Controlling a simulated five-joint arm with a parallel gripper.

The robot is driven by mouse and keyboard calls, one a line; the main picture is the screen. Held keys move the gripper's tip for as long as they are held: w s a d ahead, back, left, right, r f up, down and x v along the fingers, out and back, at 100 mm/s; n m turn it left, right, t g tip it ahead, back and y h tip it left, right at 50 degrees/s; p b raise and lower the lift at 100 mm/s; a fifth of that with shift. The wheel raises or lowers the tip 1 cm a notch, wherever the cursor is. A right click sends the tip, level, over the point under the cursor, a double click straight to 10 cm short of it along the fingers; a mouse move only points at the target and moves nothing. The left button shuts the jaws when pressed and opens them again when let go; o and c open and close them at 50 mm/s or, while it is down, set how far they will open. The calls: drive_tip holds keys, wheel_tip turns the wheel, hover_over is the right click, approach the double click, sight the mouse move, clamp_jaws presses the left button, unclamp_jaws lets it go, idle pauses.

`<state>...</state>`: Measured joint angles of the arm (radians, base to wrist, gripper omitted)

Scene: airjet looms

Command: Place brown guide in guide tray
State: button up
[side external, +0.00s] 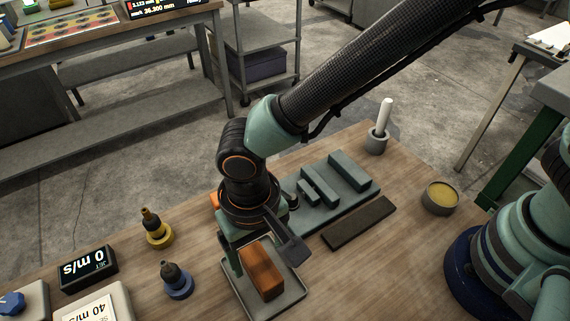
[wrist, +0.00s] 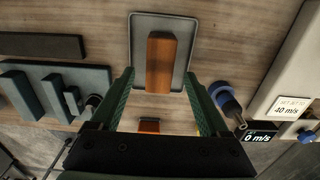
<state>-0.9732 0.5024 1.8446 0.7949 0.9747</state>
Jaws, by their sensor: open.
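The brown guide (side external: 262,271), an orange-brown block, lies lengthwise in the shallow grey guide tray (side external: 292,307). In the wrist view the guide (wrist: 161,62) lies in the middle of the tray (wrist: 190,28), its lower end close to the tray's lower rim. My gripper (wrist: 160,80) is open, with one green finger on each side of the guide's lower end and a clear gap to it on both sides. In the side view my gripper hangs over the tray's far end and hides part of it. I cannot tell the fingertips' exact height.
A second orange piece (wrist: 148,126) shows beyond the tray. A teal fixture with upright blocks (side external: 348,170) and a dark bar (side external: 359,223) stand beside the tray. A blue-based nozzle (side external: 176,280) and a yellow-based one (side external: 156,229) stand on the other side.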

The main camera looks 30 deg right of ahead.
sight(260, 265)
wheel_tip(260, 265, up, 8)
drive_tip(key=r, duration=0.1)
drive_tip(key=w+d+r+t+y, duration=0.1)
drive_tip(key=w+d+r, duration=0.35)
drive_tip(key=d, duration=0.35)
drive_tip(key=d+r+t, duration=0.2)
drive_tip(key=d, duration=1.1)
drive_tip(key=d+r+t+h, duration=0.1)
drive_tip(key=d+r+t, duration=0.1)
drive_tip(key=d, duration=1.1)
drive_tip(key=shift+w+d+r+t, duration=0.25)
drive_tip(key=shift+d+t, duration=0.05)
